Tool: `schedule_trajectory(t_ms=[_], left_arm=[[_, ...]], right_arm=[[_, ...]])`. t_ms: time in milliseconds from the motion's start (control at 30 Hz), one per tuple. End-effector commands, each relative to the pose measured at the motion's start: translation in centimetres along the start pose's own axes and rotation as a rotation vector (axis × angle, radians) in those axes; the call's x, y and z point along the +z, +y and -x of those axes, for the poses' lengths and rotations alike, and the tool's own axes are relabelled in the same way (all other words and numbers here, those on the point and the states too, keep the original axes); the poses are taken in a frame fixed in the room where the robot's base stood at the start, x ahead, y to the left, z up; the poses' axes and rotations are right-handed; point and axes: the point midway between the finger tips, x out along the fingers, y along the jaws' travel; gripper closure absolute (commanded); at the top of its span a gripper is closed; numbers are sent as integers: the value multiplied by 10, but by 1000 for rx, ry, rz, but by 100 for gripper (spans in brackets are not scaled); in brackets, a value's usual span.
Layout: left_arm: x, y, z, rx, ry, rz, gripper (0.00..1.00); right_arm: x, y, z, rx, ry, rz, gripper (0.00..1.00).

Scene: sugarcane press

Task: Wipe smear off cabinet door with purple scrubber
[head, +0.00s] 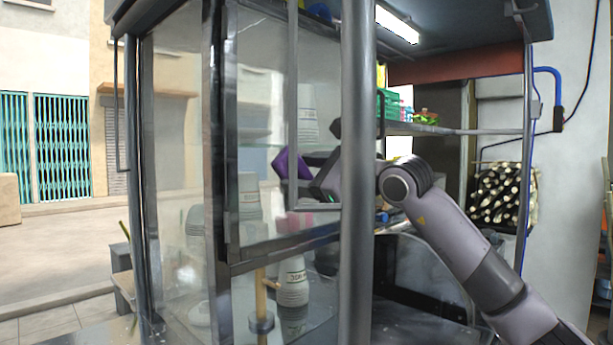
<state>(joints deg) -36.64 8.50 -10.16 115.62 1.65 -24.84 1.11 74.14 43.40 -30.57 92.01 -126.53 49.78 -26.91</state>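The purple scrubber (291,163) is near the middle of the head view, seen in the framed opening of the glass cabinet. My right gripper (313,172) reaches in from the right behind the dark upright post and is shut on the scrubber, which sticks out to its left. The post hides part of the gripper and wrist. The cabinet door (264,120) is glass in a dark metal frame. The scrubber is close to the glass; I cannot tell whether they touch. I cannot pick out the smear for certain among the reflections. My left gripper is not in view.
A thick metal post (357,250) stands in front of the cabinet. Stacked cups (293,283) stand inside. A shelf (450,131) with a green basket (388,104) is above my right arm. A bundle of cane (502,194) is at the right. Open street lies at the left.

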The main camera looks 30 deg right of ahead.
Motion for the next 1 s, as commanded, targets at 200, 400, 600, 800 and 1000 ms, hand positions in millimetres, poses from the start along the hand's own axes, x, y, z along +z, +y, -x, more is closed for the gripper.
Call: schedule_trajectory(t_ms=[200, 400, 600, 800, 1000], left_arm=[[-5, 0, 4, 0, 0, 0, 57], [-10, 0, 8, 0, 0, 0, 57], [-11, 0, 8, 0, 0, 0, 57], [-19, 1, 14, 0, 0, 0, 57], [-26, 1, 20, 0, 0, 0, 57]], right_arm=[[-12, -14, 0, -2, 3, -1, 63], [-23, -27, 1, -2, 2, -1, 63], [-27, -31, 1, -2, 1, 0, 63], [-36, -43, 0, -2, 3, -2, 63], [-47, -56, -1, -2, 2, -2, 63]])
